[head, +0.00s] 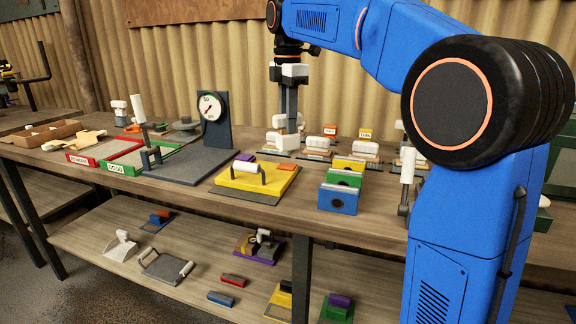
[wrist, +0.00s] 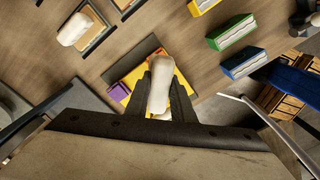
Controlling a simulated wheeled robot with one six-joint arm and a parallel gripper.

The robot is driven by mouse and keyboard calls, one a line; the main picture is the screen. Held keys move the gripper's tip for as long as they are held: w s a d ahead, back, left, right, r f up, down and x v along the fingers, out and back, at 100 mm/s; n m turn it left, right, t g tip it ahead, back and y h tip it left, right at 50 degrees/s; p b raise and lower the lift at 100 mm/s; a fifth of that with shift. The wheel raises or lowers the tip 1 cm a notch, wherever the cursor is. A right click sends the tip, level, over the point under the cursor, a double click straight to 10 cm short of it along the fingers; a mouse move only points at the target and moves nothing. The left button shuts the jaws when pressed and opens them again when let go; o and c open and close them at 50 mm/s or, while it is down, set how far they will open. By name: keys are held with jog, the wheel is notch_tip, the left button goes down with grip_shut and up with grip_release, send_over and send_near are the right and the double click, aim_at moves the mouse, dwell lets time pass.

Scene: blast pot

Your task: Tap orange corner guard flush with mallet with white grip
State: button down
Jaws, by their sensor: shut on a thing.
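My gripper (head: 289,122) is shut on the mallet's white grip (wrist: 160,82), which stands out between the dark fingers in the wrist view. The mallet's head cannot be made out. The orange corner guard (head: 286,166) is a small orange piece at the back right corner of a yellow block (head: 252,181) on a dark mat. The block also carries a purple piece (head: 245,157) and a white bar handle. In the wrist view the block (wrist: 126,94) lies beyond the fingers, partly hidden by them. I cannot tell whether the guard sits flush.
Blue, green and yellow holders (head: 338,199) stand to the right of the block. Several white-handled items on boards (head: 330,146) stand behind. A dial gauge (head: 212,107) and an upright white lever (head: 138,108) rise on the left. A lower shelf holds more tools.

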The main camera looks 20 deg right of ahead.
jog(key=shift+r, duration=1.85)
